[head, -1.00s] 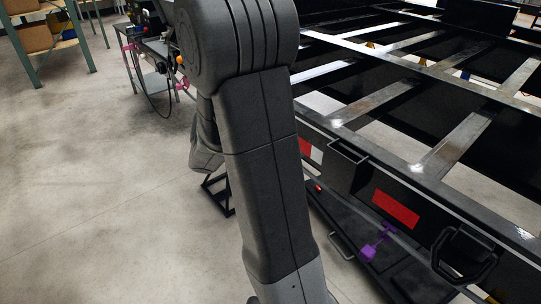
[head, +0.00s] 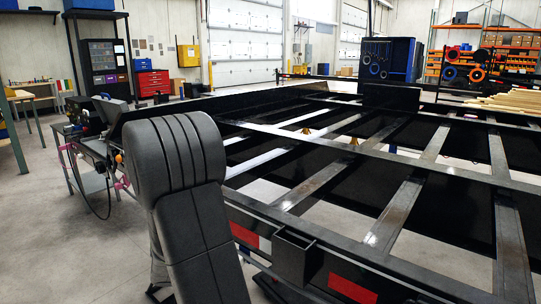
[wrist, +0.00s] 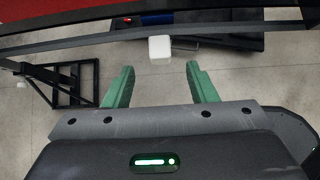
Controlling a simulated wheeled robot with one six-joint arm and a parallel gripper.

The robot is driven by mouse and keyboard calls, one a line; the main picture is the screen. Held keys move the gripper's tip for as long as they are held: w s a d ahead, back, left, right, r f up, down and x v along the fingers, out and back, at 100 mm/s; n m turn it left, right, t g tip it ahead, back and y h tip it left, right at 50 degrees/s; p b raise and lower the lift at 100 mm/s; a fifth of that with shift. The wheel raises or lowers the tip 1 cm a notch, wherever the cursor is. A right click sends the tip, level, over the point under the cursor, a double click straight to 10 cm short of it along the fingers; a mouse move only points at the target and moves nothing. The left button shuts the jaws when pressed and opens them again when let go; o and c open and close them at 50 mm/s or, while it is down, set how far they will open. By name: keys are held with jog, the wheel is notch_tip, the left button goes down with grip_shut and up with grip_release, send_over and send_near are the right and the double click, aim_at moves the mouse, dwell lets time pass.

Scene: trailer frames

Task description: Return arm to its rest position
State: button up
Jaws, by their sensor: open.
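My gripper (wrist: 160,82) shows in the wrist view with its two green fingers spread wide apart. No object is held between them. A small white block-like thing (wrist: 159,49) shows beyond the fingertips, near a dark bar; I cannot tell how far off it is. In the head view my grey arm stands folded at the lower left of the middle, beside the black trailer frame (head: 400,222). My gripper is hidden in the head view.
The trailer frame with red and white reflectors (head: 350,274) fills the right side. A workbench with equipment (head: 92,180) stands at left behind my arm. A black triangular stand (wrist: 62,84) shows left in the wrist view. Bare concrete floor (head: 45,240) lies at left.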

jog(key=b+x, duration=0.1)
jog(key=x, duration=0.5)
jog(key=shift+w+f, duration=0.1)
